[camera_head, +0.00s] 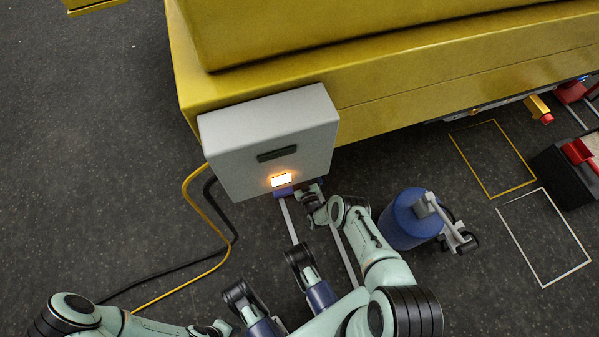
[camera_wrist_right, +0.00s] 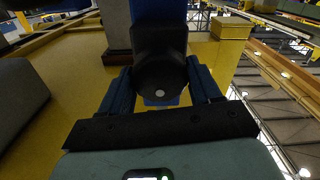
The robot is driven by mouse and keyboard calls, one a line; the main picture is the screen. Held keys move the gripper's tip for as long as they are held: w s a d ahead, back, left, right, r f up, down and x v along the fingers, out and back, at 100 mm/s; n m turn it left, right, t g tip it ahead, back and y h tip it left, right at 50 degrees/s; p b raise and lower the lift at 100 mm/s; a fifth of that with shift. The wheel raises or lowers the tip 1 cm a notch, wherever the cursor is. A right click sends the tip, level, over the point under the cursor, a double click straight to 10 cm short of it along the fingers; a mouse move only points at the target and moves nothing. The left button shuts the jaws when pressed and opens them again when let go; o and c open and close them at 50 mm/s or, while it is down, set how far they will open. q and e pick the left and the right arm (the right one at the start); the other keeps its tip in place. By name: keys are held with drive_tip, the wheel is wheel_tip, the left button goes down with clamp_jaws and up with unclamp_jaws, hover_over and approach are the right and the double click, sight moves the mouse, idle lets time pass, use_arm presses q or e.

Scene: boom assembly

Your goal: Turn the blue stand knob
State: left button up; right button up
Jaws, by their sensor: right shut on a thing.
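In the right wrist view a black round knob (camera_wrist_right: 162,76) with a pale dot at its centre sits between the two blue fingers of my right gripper (camera_wrist_right: 160,90). The gripper is shut on it. In the head view my right gripper (camera_head: 308,193) is just under the grey box, beside a small blue part (camera_head: 284,191) of the stand; the knob is hidden there. Two grey rails (camera_head: 289,222) run from the stand toward my body. My left arm's end (camera_head: 213,328) is low at the bottom edge, and its fingers cannot be made out.
The grey box (camera_head: 265,130) with a glowing orange light (camera_head: 281,180) is against the yellow boom (camera_head: 400,80). Black and yellow cables (camera_head: 190,185) run along the floor at left. A blue canister (camera_head: 402,222) stands right of my right arm. Outlined floor areas (camera_head: 545,235) lie farther right.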

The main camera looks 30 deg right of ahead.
drive_tip(key=shift+m, duration=0.4)
drive_tip(key=m, duration=0.3)
drive_tip(key=shift+s+m, duration=0.1)
drive_tip(key=shift+m, duration=0.3)
drive_tip(key=m, duration=0.3)
drive_tip(key=shift+m, duration=0.3)
drive_tip(key=m, duration=0.7)
drive_tip(key=shift+f, duration=0.1)
drive_tip(key=m, duration=0.3)
drive_tip(key=shift+m, duration=0.4)
drive_tip(key=m, duration=0.3)
drive_tip(key=shift+m, duration=0.4)
drive_tip(key=m, duration=0.4)
drive_tip(key=shift+a+m, duration=0.1)
drive_tip(key=shift+m, duration=1.4)
